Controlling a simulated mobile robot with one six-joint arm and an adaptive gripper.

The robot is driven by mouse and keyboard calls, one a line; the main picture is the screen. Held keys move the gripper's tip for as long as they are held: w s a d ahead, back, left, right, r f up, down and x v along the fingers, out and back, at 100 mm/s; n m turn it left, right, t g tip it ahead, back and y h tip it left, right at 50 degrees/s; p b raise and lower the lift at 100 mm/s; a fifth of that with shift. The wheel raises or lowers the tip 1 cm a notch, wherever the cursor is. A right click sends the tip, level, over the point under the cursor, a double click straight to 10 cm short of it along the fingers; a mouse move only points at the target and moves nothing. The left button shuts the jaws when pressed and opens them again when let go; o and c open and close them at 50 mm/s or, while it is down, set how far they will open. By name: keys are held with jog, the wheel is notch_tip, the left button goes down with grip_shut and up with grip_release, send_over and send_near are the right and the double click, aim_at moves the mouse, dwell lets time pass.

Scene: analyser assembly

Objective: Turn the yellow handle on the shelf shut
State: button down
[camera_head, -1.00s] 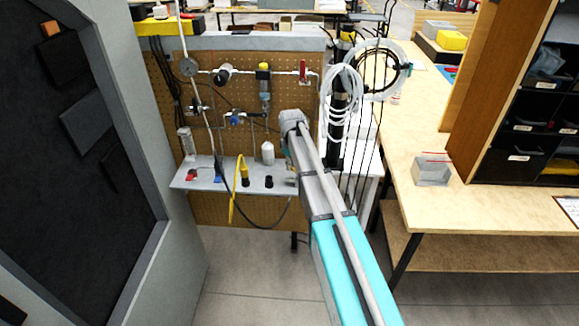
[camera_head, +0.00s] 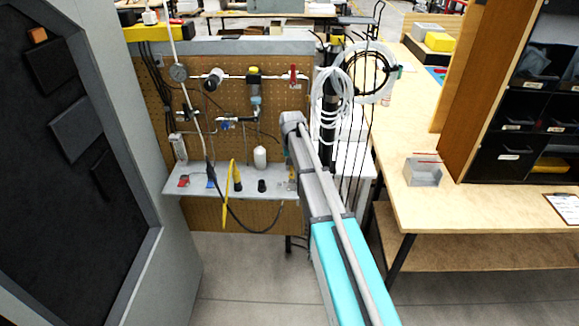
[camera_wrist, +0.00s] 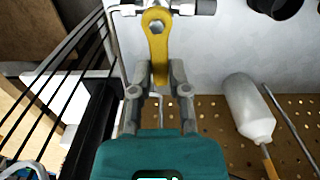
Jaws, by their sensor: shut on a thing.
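The yellow handle (camera_wrist: 158,45) is a flat lever with a round eye on a metal fitting. It lies along the light grey shelf in the wrist view and points down the picture toward my gripper. My gripper (camera_wrist: 160,78) has its two grey fingers on either side of the handle's free end, shut on it. In the head view the shelf (camera_head: 210,187) is fixed low on a pegboard. There my arm hides most of my gripper, and only a small yellowish bit of the handle (camera_head: 292,177) shows at the shelf's right end.
A white bottle (camera_wrist: 247,108) stands beside the handle; a black cap (camera_head: 262,186) and a yellow strap (camera_head: 228,195) are further left. Black upright wires and hanging white coils (camera_head: 331,105) are close right of my arm. A grey cabinet door (camera_head: 165,255) stands left.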

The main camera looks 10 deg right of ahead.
jog(key=shift+d+m, duration=0.15)
jog(key=shift+m, duration=0.25)
jog(key=c, duration=0.6)
grip_release()
